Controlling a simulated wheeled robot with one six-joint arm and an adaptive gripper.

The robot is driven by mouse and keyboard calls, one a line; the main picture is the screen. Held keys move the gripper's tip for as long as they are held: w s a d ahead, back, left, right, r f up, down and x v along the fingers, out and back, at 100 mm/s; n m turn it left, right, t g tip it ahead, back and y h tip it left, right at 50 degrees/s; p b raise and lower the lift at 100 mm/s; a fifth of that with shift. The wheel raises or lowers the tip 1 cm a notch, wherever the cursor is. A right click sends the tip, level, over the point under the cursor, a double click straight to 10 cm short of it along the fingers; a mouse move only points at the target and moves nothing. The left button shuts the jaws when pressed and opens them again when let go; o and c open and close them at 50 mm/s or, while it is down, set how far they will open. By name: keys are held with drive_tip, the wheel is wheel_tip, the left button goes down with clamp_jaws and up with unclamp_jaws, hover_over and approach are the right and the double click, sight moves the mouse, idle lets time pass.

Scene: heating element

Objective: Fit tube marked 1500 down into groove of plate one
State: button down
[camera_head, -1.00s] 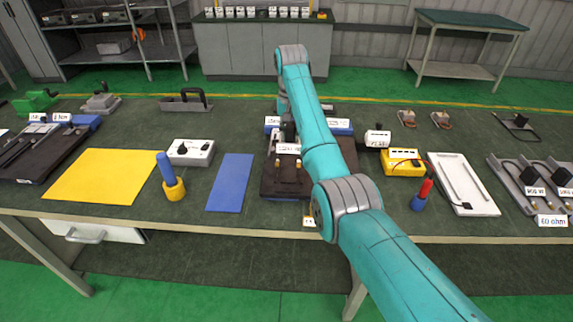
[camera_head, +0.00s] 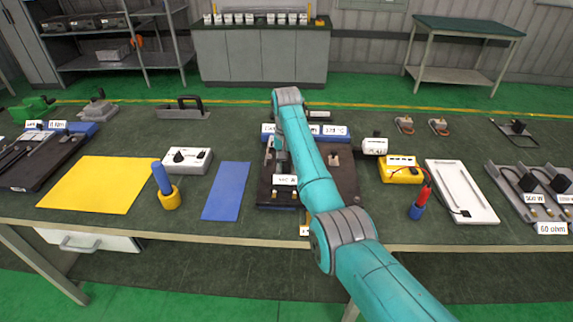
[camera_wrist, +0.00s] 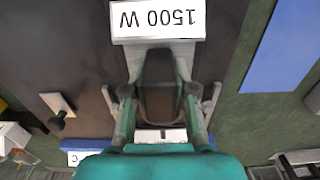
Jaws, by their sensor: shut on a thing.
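My gripper (camera_wrist: 160,95) is shut on a dark, narrow body, the tube marked 1500 (camera_wrist: 158,72). Its white "1500 W" tag (camera_wrist: 158,20) shows upside down in the wrist view, just beyond the fingers. In the head view a white tag (camera_head: 284,180) appears over the front left part of a dark plate (camera_head: 265,198), apparently plate one. My arm covers the middle of this plate and most of the gripper. The dark plate surface (camera_wrist: 60,60) lies below the gripper in the wrist view. The groove and any contact with it cannot be made out.
A blue mat (camera_head: 227,190) and a grey box with a knob (camera_head: 184,161) lie left of the plate. A white cylinder (camera_head: 374,146), yellow meter (camera_head: 401,171) and white tray (camera_head: 461,190) stand to its right.

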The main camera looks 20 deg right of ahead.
drive_tip(key=c, duration=0.9)
unclamp_jaws()
drive_tip(key=shift+f, duration=0.1)
wheel_tip(320, 180, up, 12)
drive_tip(key=shift+r, duration=0.15)
